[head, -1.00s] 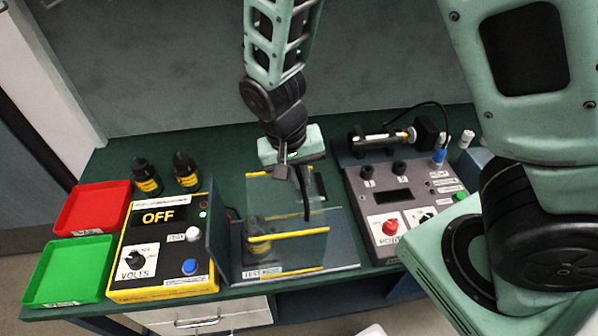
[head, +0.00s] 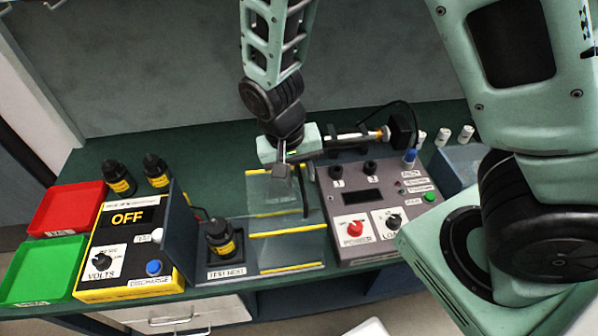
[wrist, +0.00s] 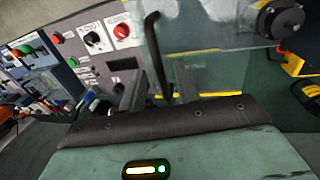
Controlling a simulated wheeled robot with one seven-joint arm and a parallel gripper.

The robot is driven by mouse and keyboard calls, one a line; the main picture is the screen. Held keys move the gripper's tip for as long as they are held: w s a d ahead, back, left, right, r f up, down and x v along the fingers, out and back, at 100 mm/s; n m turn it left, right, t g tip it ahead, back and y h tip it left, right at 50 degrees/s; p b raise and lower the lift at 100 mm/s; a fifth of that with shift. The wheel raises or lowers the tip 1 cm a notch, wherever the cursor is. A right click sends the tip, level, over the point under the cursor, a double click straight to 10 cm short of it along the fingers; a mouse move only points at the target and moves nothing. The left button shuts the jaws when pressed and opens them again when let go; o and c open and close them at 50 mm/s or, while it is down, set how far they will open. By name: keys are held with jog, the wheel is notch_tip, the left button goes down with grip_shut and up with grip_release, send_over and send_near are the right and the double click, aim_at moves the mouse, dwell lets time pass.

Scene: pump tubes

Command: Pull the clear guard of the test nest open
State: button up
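The test nest (head: 226,273) is a labelled dark base at the bench's front, with a black part with a yellow label (head: 219,243) upright in it. The clear guard (head: 275,215), with yellow edge stripes, stands to the right of that part, which is uncovered. My gripper (head: 292,178) is at the guard's upper right, by its black handle (head: 304,190). In the wrist view, the handle (wrist: 156,55) shows between my two spread fingers (wrist: 160,88), with gaps at its sides. I cannot tell whether either finger touches it.
A yellow-edged volts box (head: 128,240) with a dark side panel stands left of the nest. A grey control box (head: 372,205) is close on the right of the guard. Red (head: 70,200) and green (head: 45,268) trays lie far left. Two black bottles (head: 120,180) stand behind the volts box.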

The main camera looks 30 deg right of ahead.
jog(key=w+a+r+b, duration=0.1)
jog(key=a+r+b, duration=0.1)
jog(key=r, duration=1.5)
jog(key=shift+a, duration=0.6)
jog(key=s+a+f+n+y+b, duration=0.2)
jog(key=s+f+n+b, duration=0.5)
jog(key=s+f+n, duration=0.4)
jog(key=s+a+f, duration=0.1)
jog(key=s, duration=0.3)
jog(key=shift+s+f+t+y+b, duration=0.15)
jog(key=shift+f+t+y+b, duration=0.15)
jog(key=shift+y+b, duration=0.1)
